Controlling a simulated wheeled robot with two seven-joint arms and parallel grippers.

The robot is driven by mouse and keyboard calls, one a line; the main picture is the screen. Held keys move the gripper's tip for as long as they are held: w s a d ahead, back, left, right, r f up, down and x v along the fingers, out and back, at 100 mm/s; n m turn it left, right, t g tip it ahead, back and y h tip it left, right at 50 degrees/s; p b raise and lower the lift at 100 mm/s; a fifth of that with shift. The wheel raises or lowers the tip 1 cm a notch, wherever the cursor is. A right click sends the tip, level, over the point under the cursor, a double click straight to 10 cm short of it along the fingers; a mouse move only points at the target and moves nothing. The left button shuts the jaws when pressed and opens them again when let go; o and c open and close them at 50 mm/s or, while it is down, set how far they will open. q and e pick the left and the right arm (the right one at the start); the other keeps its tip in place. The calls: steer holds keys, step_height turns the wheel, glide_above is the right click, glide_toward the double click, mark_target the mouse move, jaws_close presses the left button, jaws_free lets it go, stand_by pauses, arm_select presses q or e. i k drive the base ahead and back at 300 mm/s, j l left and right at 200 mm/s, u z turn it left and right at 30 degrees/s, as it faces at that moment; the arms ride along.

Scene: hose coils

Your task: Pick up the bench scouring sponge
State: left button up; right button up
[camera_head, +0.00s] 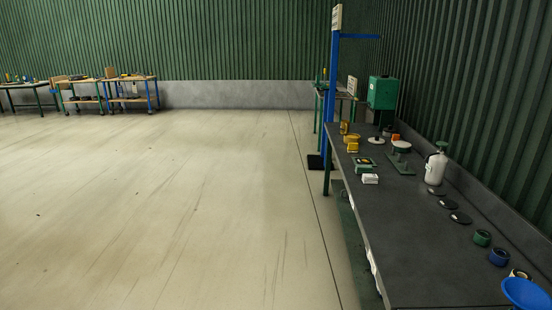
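The long dark bench (395,235) runs along the right wall. A small dark green and yellow item (364,164) lies on its left part, behind a small white block (370,179). It may be the scouring sponge, but it is too small to tell for certain. Yellow items (351,140) stand farther back near the bench's far end. Neither of my grippers is in view.
The bench also holds a white bottle (435,168), dark discs (448,205), green (482,238) and blue (499,257) coils and a blue bowl (527,293). A blue post (331,95) stands at its far end. The floor (170,200) on the left is clear.

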mark_target(360, 169)
steer(key=i+z, duration=0.15)
steer(key=i, duration=0.3)
steer(key=i+j+z, duration=0.1)
steer(key=i, duration=0.35)
steer(key=i+j+z, duration=0.15)
steer(key=i, duration=0.3)
steer(key=i+j+z, duration=0.1)
steer(key=i, duration=0.35)
steer(key=j, duration=0.1)
